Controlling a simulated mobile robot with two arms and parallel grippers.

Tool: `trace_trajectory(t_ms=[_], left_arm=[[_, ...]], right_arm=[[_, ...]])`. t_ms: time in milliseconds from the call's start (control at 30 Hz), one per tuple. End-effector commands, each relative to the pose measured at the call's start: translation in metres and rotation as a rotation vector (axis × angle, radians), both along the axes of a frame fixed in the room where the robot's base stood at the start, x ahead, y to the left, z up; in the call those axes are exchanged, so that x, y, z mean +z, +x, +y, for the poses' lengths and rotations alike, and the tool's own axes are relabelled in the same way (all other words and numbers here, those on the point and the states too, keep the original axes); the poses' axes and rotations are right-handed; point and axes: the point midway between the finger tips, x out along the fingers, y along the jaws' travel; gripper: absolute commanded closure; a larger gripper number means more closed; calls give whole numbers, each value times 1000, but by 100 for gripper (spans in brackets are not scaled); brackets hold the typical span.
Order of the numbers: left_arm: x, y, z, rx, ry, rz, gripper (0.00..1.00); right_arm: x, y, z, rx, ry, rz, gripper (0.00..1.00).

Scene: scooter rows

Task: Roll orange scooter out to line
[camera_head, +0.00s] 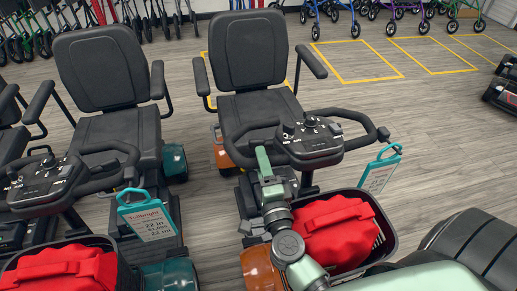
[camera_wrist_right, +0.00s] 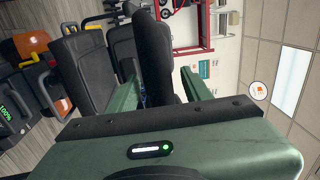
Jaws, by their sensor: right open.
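The orange scooter (camera_head: 258,269) has a black seat, orange fenders and a black loop handlebar (camera_head: 362,116). It faces me in the head view, with a red bag (camera_head: 336,232) in its front basket and a price tag (camera_head: 378,174). My right gripper (camera_head: 263,158) is at the left part of its handlebar, seen over the steering column. In the wrist view my right gripper (camera_wrist_right: 157,80) is open, with a black padded part between its green fingers; I cannot tell whether they touch it. Yellow floor lines (camera_head: 356,81) lie behind the scooter. My left gripper is not in view.
A teal scooter (camera_head: 174,162) with a tag (camera_head: 147,218) stands close on the left, another beyond it. Rollators (camera_head: 330,14) line the back. Dark scooter parts (camera_head: 501,92) show at the right edge. The floor right of the orange scooter is open.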

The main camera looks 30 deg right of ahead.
Motion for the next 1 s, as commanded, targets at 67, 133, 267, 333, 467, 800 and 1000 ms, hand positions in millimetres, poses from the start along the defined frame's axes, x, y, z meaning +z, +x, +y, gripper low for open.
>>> trace_trajectory(t_ms=[67,133,267,333,467,800,1000], left_arm=[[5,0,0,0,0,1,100],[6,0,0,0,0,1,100],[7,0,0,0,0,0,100],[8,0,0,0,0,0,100],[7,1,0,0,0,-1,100],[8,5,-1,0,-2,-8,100],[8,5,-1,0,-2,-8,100]], right_arm=[[4,13,-4,-1,-1,-3,51],[3,22,-6,-1,0,-2,51],[3,32,-9,0,-1,-1,51],[2,35,-9,0,-1,0,51],[1,36,-10,0,-1,1,51],[2,35,-9,0,-1,0,100],[1,35,-9,0,-1,1,100]])
